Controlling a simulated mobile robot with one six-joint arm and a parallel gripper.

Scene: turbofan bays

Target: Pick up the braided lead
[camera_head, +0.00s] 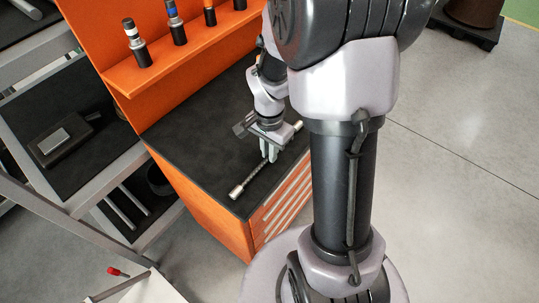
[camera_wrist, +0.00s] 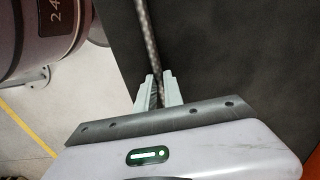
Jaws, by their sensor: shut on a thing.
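The braided lead (camera_head: 254,177) is a thin grey braided line with a silver fitting at each end. It lies across the dark top of the orange cabinet (camera_head: 207,200), one end near the front left corner and the other toward the right edge. My gripper (camera_head: 269,157) points down at the lead's middle. In the wrist view the lead (camera_wrist: 149,40) runs from the top edge down between the fingers of my gripper (camera_wrist: 158,88), which are shut on it. The lead's end fittings are out of the wrist view. I cannot tell whether it is clear of the surface.
An orange back panel with a ledge (camera_head: 185,65) holds several upright cylindrical tools. A grey shelf rack (camera_head: 60,120) with a dark device stands at the left. The cabinet top around the lead is mostly clear. Open grey floor (camera_head: 460,180) lies at the right.

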